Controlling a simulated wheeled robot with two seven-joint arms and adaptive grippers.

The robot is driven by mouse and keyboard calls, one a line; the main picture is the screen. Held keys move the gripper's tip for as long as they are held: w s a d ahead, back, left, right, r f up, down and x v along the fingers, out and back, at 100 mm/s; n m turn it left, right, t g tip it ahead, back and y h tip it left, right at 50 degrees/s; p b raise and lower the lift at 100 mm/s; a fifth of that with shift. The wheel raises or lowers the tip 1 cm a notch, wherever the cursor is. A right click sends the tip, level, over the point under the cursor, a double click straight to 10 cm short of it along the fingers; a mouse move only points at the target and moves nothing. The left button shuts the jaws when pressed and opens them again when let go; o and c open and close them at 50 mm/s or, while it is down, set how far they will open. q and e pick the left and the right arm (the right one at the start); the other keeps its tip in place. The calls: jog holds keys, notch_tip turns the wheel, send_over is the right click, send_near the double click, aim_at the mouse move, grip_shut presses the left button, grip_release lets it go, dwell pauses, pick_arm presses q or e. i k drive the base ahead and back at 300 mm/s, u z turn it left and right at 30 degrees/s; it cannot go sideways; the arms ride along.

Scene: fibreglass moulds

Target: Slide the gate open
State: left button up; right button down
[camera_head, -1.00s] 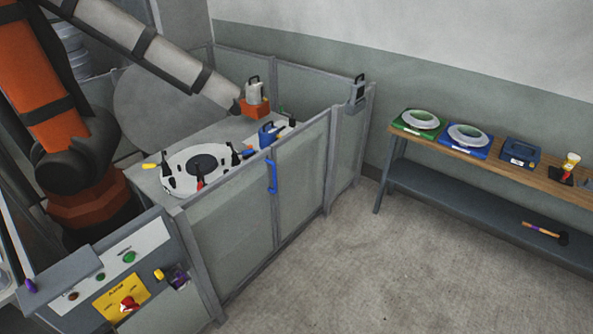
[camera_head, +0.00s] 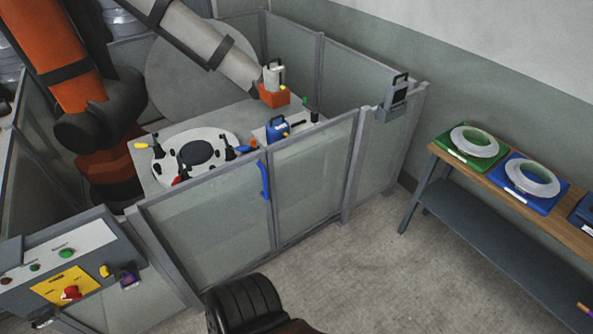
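The gate (camera_head: 208,218) is a clear panel in a grey frame at the front of the cell fence. Its blue upright handle (camera_head: 264,180) sits near the panel's right edge, at the upper part. The gate's right edge meets the neighbouring fixed panel (camera_head: 314,178), and no opening shows between them, so the gate stands closed. Neither of my grippers can be made out in the head view, and nothing is touching the handle.
Behind the fence is an orange robot arm (camera_head: 62,62) and a white round mould (camera_head: 167,172) on a table. A control panel (camera_head: 95,240) stands left of the gate. A shelf bench (camera_head: 545,215) stands at right. Floor (camera_head: 370,275) before the fence is clear.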

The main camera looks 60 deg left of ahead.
aim_at(261, 154)
jog(key=u, duration=0.3)
jog(key=i, duration=0.9)
jog(key=u, duration=1.35)
jog(key=i, duration=0.65)
jog(key=u, duration=0.6)
